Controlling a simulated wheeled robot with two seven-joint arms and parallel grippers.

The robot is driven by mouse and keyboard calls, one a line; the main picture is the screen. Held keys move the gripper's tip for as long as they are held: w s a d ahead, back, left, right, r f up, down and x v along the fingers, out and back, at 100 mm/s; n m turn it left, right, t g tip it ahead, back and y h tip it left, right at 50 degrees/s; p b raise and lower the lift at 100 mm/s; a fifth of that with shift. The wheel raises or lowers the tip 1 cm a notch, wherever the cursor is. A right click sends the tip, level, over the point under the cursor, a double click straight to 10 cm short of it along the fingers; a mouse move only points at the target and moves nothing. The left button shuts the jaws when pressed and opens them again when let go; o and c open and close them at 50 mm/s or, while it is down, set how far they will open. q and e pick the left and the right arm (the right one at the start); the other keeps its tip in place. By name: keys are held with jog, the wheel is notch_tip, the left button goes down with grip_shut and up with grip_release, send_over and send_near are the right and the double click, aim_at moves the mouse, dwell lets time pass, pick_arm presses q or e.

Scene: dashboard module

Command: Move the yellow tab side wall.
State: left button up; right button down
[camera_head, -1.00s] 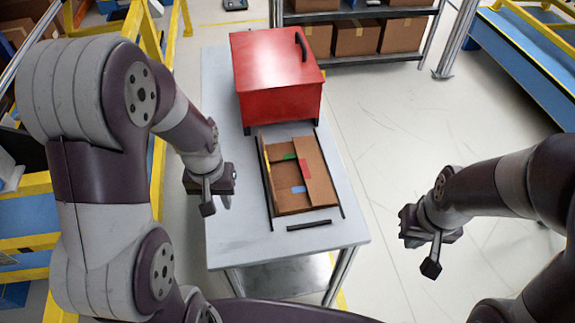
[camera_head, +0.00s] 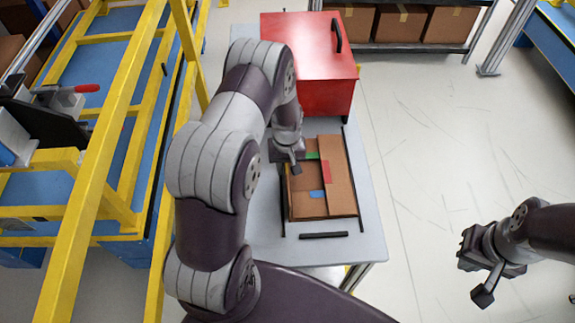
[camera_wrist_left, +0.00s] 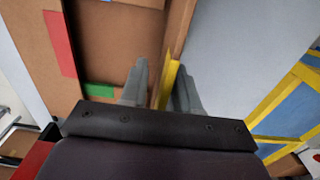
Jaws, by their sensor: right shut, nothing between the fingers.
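A brown cardboard box (camera_head: 311,208) with its flaps up or open lies on the table. It carries a green tab (camera_head: 312,155), a red tab (camera_head: 326,172) and a blue tab (camera_head: 317,194). In the left wrist view, the side wall (camera_wrist_left: 179,30) with the yellow tab (camera_wrist_left: 170,84) runs up between my left fingers. My left gripper (camera_head: 293,167) is at the box's left edge and mostly hides that wall in the head view. Its fingers are apart, one on each side of the wall. My right gripper (camera_head: 483,296) is shut and empty, off the table to the right.
A red lidded case (camera_head: 305,45) stands behind the box on the grey table (camera_head: 374,235). Thin black rails flank the box, and a black bar (camera_head: 323,235) lies in front. Yellow railings (camera_head: 105,165) stand at the left. The floor at the right is open.

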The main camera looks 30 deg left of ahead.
pick_arm(q)
jog(key=shift+s+f, duration=0.25)
jog(key=shift+w+f, duration=0.1)
jog(key=shift+w, duration=0.05)
grip_shut()
dwell(1.2)
